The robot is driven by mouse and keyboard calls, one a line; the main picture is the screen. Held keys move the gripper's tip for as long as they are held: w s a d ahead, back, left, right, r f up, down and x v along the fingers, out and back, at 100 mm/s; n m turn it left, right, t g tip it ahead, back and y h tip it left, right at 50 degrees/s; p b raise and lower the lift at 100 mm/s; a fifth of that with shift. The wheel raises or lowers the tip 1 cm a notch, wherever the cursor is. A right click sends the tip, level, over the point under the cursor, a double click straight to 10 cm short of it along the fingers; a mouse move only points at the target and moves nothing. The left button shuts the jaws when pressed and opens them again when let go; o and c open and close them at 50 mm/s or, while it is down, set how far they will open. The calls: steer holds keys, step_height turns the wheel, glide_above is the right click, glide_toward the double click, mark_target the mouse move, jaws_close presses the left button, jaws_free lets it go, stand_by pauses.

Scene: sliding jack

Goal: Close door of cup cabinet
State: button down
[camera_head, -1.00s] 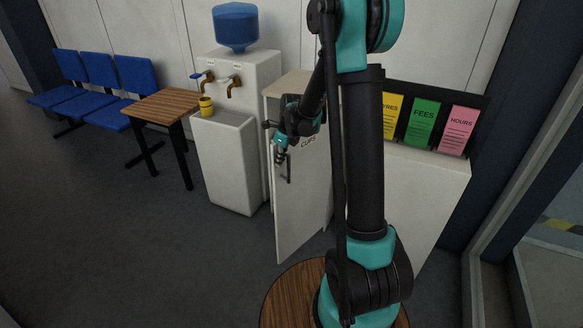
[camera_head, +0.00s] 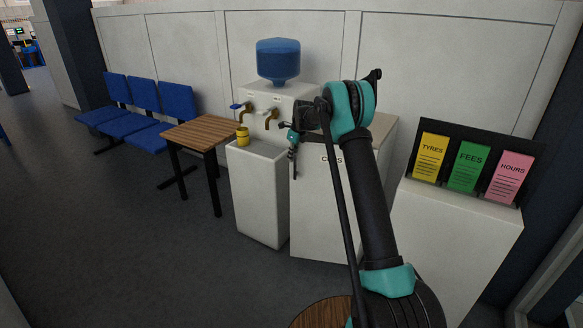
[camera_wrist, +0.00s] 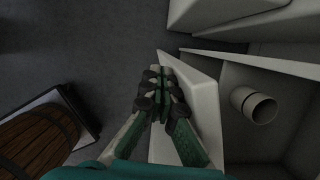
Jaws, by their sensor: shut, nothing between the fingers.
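The cup cabinet (camera_head: 381,128) stands right of the water cooler, its pale door (camera_head: 318,215) facing me with a "CUPS" label partly hidden by my arm. In the wrist view the door (camera_wrist: 205,105) stands ajar, and the cabinet interior (camera_wrist: 240,75) shows to its right. A white cup (camera_wrist: 253,105) lies inside. My gripper (camera_head: 292,138) is at the upper left edge of the door. In the wrist view my gripper (camera_wrist: 160,80) is shut and empty, overlapping the door's left side; I cannot tell whether it touches.
A wooden table (camera_head: 203,132) and blue chairs (camera_head: 140,120) stand farther left. A white counter (camera_head: 460,225) with coloured signs (camera_head: 468,165) is at right. The floor at front left is clear.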

steer(key=w+d+m, duration=0.1)
steer(key=w+d, duration=0.1)
steer(key=w, duration=0.6)
steer(key=shift+w+d+m, duration=0.3)
